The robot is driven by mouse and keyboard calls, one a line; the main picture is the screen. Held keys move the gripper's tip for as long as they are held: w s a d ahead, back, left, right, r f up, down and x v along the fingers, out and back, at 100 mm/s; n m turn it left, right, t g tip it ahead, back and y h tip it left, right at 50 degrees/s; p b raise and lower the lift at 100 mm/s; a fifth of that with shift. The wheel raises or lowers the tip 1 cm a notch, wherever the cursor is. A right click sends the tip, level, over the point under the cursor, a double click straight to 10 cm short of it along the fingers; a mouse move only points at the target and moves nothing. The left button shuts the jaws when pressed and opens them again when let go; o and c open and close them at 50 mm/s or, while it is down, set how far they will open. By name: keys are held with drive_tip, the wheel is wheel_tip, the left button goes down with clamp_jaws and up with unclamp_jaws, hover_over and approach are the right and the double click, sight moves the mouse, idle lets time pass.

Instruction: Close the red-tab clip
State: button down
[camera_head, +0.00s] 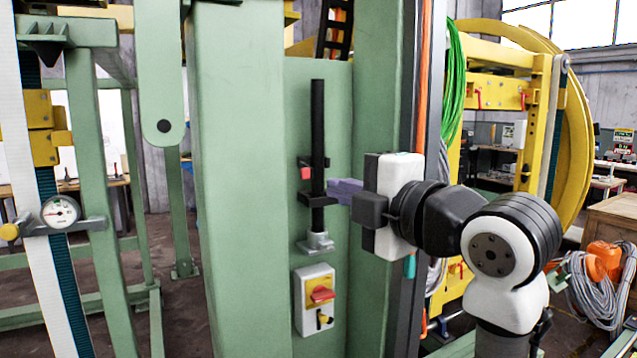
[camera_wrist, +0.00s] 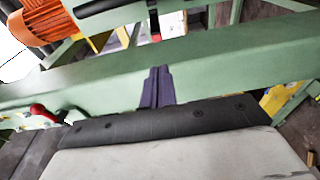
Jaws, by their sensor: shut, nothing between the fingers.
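I cannot tell whether the clip is open or closed. My gripper (camera_head: 333,188) has its purple fingers shut and empty, just right of the rod and a little below the red tab. In the wrist view the shut fingers (camera_wrist: 160,70) point toward the red tab (camera_wrist: 156,38), with a visible gap between them. The fingertips appear apart from the clip.
A second dark clip (camera_head: 320,199) holds the rod lower down, close to my fingers. Below is a grey switch box (camera_head: 314,300) with a red handle. A green column (camera_head: 240,180) stands left. A pressure gauge (camera_head: 60,211) is at far left, and orange and green cables hang right.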

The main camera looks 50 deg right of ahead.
sight(304, 177)
drive_tip(key=p+x, duration=0.3)
drive_tip(key=x, duration=0.5)
drive_tip(key=shift+w+a+r, duration=0.1)
drive_tip(key=shift+w+r, duration=0.05)
drive_tip(key=shift+w, duration=0.85)
drive_tip(key=shift+s+d+n+y, duration=0.25)
drive_tip(key=shift+d+n+y, duration=0.1)
drive_tip(key=shift+y, duration=0.25)
